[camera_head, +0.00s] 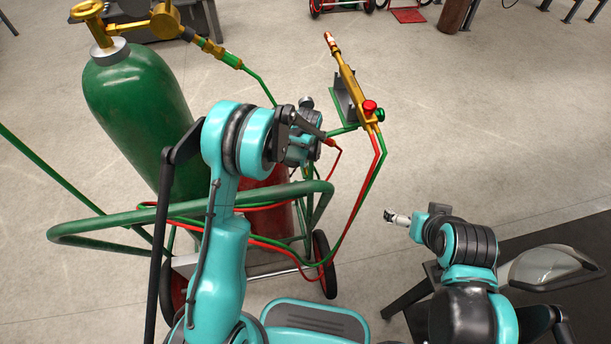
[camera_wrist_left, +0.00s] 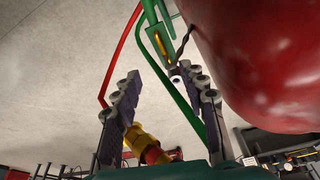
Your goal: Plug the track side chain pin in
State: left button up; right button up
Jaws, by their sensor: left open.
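My left gripper (camera_head: 318,137) reaches over the cylinder cart (camera_head: 120,224). In the left wrist view its fingers (camera_wrist_left: 165,95) stand wide apart with nothing clamped between them. Beyond them is a green bracket (camera_wrist_left: 153,38) beside the red cylinder (camera_wrist_left: 265,65). A short dark strip (camera_wrist_left: 186,40) hangs near the bracket, and a small pale round end (camera_wrist_left: 174,80) shows below it between the fingers. I cannot tell whether these are the chain and its pin. My right gripper (camera_head: 391,216) is off to the right, away from the cart; its finger opening is too small to read.
A green cylinder (camera_head: 135,110) stands on the cart at left. A brass torch (camera_head: 349,80) sits in a holder to the right. Red and green hoses (camera_head: 368,190) loop down past the wheel (camera_head: 324,262).

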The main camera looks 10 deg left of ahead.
pick_arm(q)
jog(key=b+x, duration=0.1)
jog(key=x, duration=0.2)
jog(key=shift+s, duration=0.1)
jog(key=x, duration=0.1)
jog(key=b+x, duration=0.1)
jog(key=x, duration=0.1)
jog(key=b+x, duration=0.1)
jog(key=x, duration=0.1)
jog(key=shift+s+a+f, duration=0.15)
jog(key=shift+a, duration=0.2)
jog(key=shift+c, duration=0.3)
grip_shut()
